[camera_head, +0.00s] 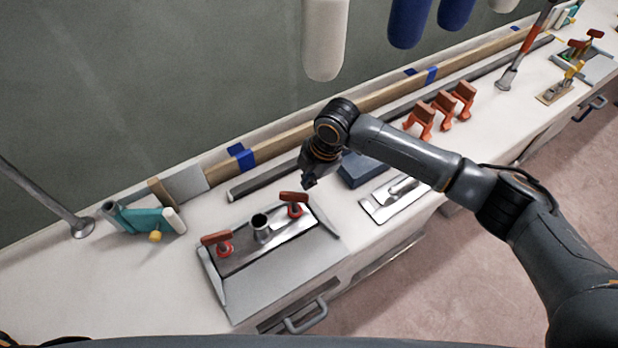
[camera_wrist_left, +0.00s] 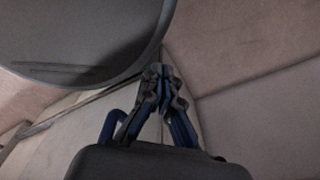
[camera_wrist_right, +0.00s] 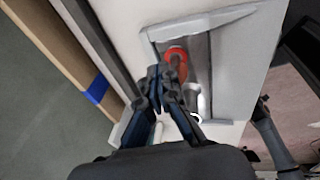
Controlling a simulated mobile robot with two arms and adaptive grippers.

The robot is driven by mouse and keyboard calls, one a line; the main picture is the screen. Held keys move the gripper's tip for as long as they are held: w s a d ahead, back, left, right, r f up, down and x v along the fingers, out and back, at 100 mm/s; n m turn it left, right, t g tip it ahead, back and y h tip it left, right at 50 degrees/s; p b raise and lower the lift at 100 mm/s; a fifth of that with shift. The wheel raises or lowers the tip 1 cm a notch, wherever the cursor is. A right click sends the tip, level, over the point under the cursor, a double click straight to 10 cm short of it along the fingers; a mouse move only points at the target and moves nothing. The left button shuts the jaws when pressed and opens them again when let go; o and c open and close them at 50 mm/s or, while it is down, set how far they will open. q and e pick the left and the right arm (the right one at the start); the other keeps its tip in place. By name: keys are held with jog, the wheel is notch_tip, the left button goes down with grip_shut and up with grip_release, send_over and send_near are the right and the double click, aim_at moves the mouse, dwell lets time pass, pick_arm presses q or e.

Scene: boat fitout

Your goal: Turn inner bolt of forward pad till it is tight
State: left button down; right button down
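A steel pad (camera_head: 282,232) sits on a grey tray-like base (camera_head: 262,283) with a tube (camera_head: 261,226) in its middle. It carries two bolts with red-brown cross handles: a left one (camera_head: 217,240) and a right one (camera_head: 294,199). I cannot tell which is the inner one. My right gripper (camera_head: 309,182) is shut and empty, pointing down just behind and right of the right handle, seemingly apart from it. In the right wrist view, its fingertips (camera_wrist_right: 165,74) overlap a bolt's red ring (camera_wrist_right: 177,52). My left gripper (camera_wrist_left: 161,75) is shut and empty over the floor.
A similar base with red handles (camera_head: 590,55) stands at the far right. A teal tool (camera_head: 145,219) lies left of the pad. A blue-grey block (camera_head: 362,168), a trowel-like tool (camera_head: 398,192) and orange clamps (camera_head: 443,108) lie to the right. Long strips line the wall.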

jog(key=shift+s+a+p, duration=0.2)
jog(key=shift+s+p, duration=0.4)
jog(key=shift+s, duration=0.15)
jog(key=shift+w, duration=0.15)
notch_tip(320, 180, up, 6)
jog(key=w+d+p, duration=0.1)
jog(key=p, duration=0.5)
jog(key=shift+w, duration=0.25)
jog(key=shift+d, duration=0.1)
dwell(0.4)
